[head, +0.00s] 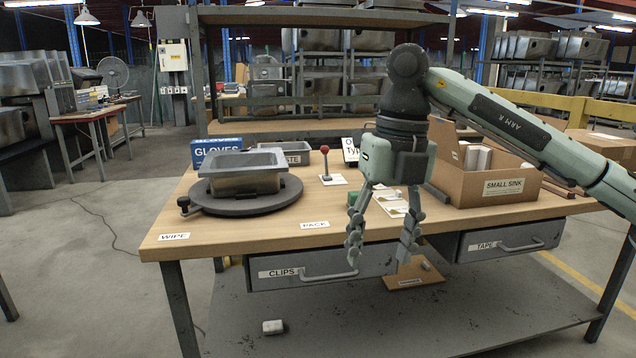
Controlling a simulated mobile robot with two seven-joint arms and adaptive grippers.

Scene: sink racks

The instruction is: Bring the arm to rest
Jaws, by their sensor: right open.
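My right arm (530,122) comes in from the right and bends down at its wrist. My left gripper does not show.
A grey sink (243,181) sits on a round turntable (205,204) at the bench's left. A cardboard box (470,190) labelled small sink stands at right. Clips drawer (285,275) and tape drawer (480,246) are under the top. A white item (272,327) lies on the lower shelf.

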